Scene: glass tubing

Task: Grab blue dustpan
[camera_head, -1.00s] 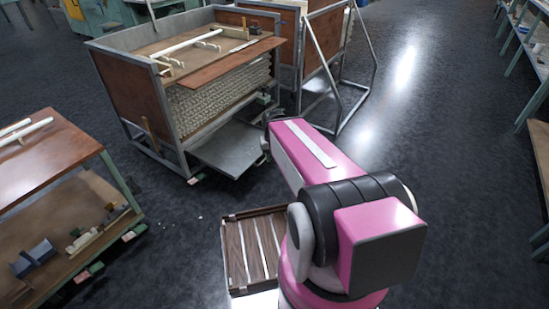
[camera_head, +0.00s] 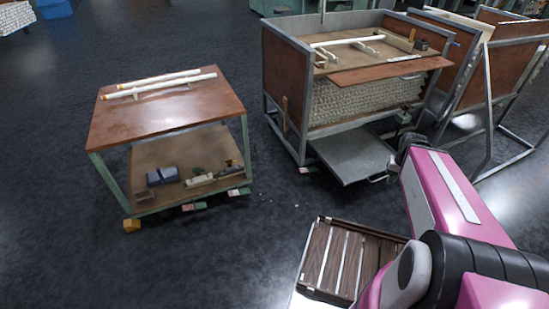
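A small blue-grey object (camera_head: 163,175) lies on the lower shelf of the small table at the left. It may be the blue dustpan, but it is too small to tell its shape. My pink arm reaches in from the lower right. My gripper (camera_head: 388,176) is at its far end, beside the metal tray of the large cart. It is far to the right of the blue-grey object. The fingers are small and partly hidden, so I cannot tell whether they are open or shut.
The small table (camera_head: 190,108) has green legs and white tubes (camera_head: 160,84) on top. A large framed cart (camera_head: 286,80) stands right of it, with a low metal tray (camera_head: 352,156). A slatted wooden piece (camera_head: 345,262) is in front. The dark floor between is mostly clear.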

